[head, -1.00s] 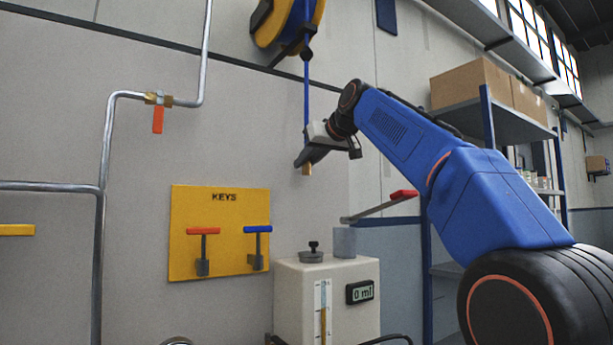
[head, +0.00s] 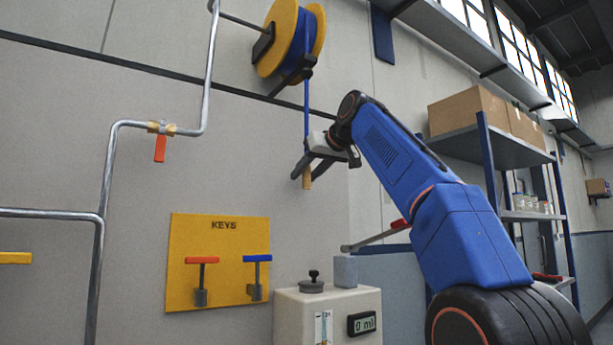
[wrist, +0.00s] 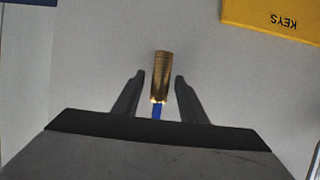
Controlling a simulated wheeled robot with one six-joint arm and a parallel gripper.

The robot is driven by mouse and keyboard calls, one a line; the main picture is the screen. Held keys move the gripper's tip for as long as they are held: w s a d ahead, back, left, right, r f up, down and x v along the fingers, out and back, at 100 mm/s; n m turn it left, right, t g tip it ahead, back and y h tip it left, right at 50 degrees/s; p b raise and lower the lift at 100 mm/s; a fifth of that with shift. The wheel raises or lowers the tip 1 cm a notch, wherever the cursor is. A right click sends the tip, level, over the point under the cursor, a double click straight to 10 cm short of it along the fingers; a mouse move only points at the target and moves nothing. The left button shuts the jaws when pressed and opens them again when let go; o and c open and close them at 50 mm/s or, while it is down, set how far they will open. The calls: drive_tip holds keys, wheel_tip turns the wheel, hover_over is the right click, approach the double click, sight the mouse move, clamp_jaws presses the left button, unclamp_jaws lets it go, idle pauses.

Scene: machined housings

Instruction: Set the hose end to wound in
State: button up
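The hose end (head: 307,182) is a small brass cylinder hanging from a taut blue hose (head: 307,105). The hose runs straight down from the yellow and blue reel (head: 290,42) on the wall. My gripper (head: 302,175) is at the hose end, well below the reel. In the wrist view the brass hose end (wrist: 161,76) stands between the two dark fingers of my gripper (wrist: 160,80), with a narrow gap on each side. The fingers are open around it. The blue hose shows just behind it.
A yellow KEYS panel (head: 218,262) with red and blue handles is below left. A beige tank (head: 328,305) with a display stands below. A metal pipe (head: 108,170) with an orange-handled valve is at left. Shelves with boxes (head: 470,110) are at right.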

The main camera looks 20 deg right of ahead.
drive_tip(key=v, duration=1.7)
drive_tip(key=shift+s, duration=0.1)
